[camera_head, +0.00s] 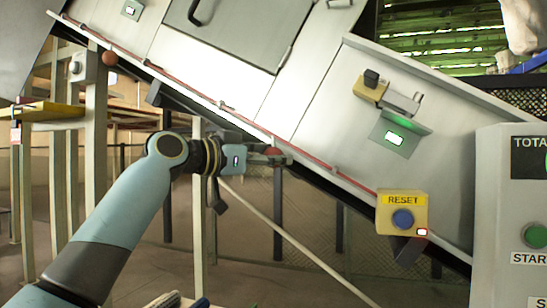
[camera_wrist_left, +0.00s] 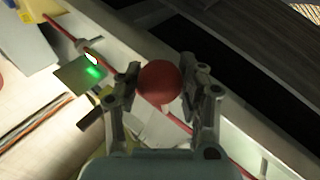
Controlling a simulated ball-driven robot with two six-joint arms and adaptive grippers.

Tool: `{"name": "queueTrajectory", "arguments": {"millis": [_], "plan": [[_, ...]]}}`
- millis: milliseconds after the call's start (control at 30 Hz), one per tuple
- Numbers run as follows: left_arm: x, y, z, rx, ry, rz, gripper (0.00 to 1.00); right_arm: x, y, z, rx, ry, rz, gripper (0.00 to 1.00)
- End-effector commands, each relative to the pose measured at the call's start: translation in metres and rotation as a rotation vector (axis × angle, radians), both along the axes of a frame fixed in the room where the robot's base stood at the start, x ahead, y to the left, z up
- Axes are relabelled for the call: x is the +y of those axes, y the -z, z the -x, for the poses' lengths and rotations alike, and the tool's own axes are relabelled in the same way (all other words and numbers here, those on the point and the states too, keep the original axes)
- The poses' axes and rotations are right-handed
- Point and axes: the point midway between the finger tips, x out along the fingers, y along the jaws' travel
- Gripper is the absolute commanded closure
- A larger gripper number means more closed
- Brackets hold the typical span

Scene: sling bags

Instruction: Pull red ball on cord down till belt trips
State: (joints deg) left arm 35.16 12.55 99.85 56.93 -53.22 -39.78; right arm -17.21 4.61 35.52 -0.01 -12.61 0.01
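A red ball (camera_wrist_left: 159,82) sits between the two fingertips of my left gripper (camera_wrist_left: 160,77) in the left wrist view, with a pad against each side. In the head view my left gripper (camera_head: 276,157) is at the lower edge of the sloping machine, and the red ball (camera_head: 272,151) is partly hidden by its fingers. The red cord (camera_head: 186,84) runs nearly straight along the edge of the sloping belt housing (camera_head: 325,120), and also shows in the left wrist view (camera_wrist_left: 232,158). My right gripper is in neither view.
A reddish-brown ball (camera_head: 109,58) is near a grey box (camera_head: 88,67) at the upper left. A yellow reset box (camera_head: 402,213) with a blue button is at the lower right, beside a grey control panel (camera_head: 505,220). Green lamps glow on the housing. Posts stand below.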

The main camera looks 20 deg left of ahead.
Motion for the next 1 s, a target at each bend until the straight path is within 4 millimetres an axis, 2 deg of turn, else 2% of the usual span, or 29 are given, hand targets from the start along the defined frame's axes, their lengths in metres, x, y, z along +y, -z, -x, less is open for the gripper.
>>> {"name": "queueTrajectory", "arguments": {"millis": [33, 267, 667, 1000], "plan": [[0.000, 0.000, 0.000, 0.000, 0.000, 0.000, 0.71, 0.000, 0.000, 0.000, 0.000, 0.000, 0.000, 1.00], [0.000, 0.000, 0.000, 0.000, 0.000, 0.000, 1.00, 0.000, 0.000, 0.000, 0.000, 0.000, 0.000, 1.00], [0.000, 0.002, 0.000, 0.001, 0.000, -0.001, 1.00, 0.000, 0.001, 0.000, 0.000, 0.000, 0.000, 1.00], [0.000, 0.043, 0.000, 0.003, 0.000, -0.002, 1.00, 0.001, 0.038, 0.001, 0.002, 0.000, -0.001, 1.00]]}}
